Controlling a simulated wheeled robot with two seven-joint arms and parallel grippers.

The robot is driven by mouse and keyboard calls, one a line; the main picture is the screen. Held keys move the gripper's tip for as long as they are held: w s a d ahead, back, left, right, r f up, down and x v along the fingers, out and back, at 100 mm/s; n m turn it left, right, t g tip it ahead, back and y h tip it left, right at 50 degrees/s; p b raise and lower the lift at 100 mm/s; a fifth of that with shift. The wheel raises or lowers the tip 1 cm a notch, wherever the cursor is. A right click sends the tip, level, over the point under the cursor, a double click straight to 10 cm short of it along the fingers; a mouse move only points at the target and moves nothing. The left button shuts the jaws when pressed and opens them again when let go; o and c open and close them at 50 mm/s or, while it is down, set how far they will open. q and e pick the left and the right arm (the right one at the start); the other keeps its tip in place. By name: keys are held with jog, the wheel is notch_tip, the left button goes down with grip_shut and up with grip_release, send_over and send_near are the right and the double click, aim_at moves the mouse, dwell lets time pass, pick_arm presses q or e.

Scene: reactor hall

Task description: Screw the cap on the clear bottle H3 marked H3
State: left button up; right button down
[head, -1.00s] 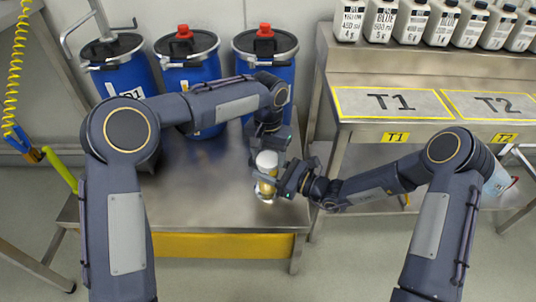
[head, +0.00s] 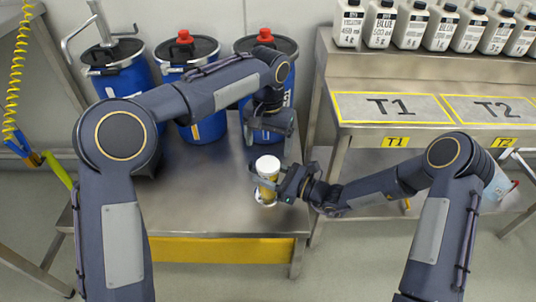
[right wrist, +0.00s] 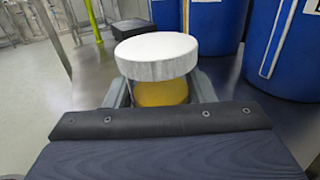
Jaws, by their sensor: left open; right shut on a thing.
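The clear bottle (head: 265,194) with yellow contents stands upright near the front right of the steel table. It also shows in the right wrist view (right wrist: 161,93). A wide white cap (head: 268,163) sits on top of it and looks level in the right wrist view (right wrist: 156,56). I cannot tell how tightly it sits, and no H3 mark is readable. My right gripper (head: 268,186) is shut around the bottle's body from the right, below the cap. My left gripper (head: 268,146) is open and empty above and behind the cap, apart from it.
The table left of the bottle is clear.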

pick_arm(q)
jog(key=shift+r, duration=2.6)
